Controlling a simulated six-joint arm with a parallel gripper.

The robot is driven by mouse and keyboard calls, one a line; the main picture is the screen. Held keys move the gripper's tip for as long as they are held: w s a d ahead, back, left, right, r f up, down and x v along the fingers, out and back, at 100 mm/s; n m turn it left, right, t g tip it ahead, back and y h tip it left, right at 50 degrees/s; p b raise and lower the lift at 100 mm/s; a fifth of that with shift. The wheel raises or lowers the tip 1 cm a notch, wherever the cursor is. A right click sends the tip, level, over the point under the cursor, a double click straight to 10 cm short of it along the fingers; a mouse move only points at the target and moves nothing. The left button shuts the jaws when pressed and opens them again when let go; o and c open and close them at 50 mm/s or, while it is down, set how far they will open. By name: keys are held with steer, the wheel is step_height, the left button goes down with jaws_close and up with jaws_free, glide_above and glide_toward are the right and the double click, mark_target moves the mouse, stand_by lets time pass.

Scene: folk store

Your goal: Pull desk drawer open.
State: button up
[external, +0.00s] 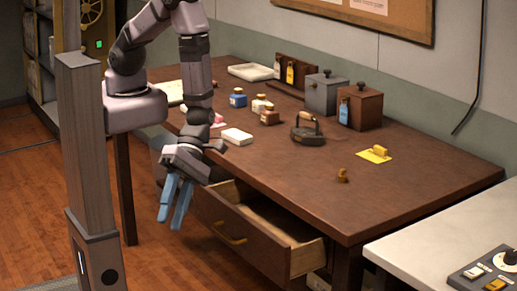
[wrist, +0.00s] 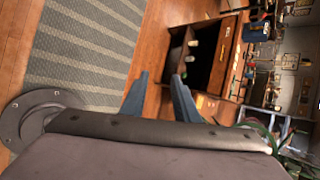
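The desk (external: 330,170) is dark brown wood. Its drawer (external: 262,248) stands pulled out at the front, with part of its pale interior showing. A brass-coloured handle (external: 228,233) is on the drawer's front. My gripper (external: 172,220) has two blue fingers, spread apart with nothing between them. It hangs in front of the desk, left of the handle and apart from it in the external view. In the wrist view the gripper's fingers (wrist: 160,90) are also apart, with wooden floor between them. A dark opening in brown furniture lies beyond the fingers there.
On the desk are a flat iron (external: 307,130), a grey canister (external: 326,93), a brown box (external: 360,106), small bottles and a yellow pad (external: 373,154). A grey post (external: 85,150) stands at left. A pale table (external: 440,245) is at lower right. Floor left of the drawer is clear.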

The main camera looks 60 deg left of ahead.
steer(key=w+a+f+m+t+y, duration=0.2)
steer(key=w+a+f+t+y, duration=0.25)
steer(key=w+a+f, duration=0.35)
steer(key=m+t+y, duration=0.1)
steer(key=t, duration=0.4)
glide_toward(225, 234)
steer(key=shift+w+d+f+b, duration=0.1)
steer(key=shift+w+f+b, duration=0.15)
steer(key=shift+f+b, duration=0.8)
steer(key=shift+w+f+b, duration=0.2)
steer(key=shift+f+b, duration=0.45)
steer(key=shift+f, duration=0.7)
steer(key=shift+w+d+f+b, duration=0.1)
steer(key=shift+w+f+b, duration=0.15)
steer(key=shift+f+b, duration=0.8)
steer(key=shift+f, duration=0.15)
jaws_close()
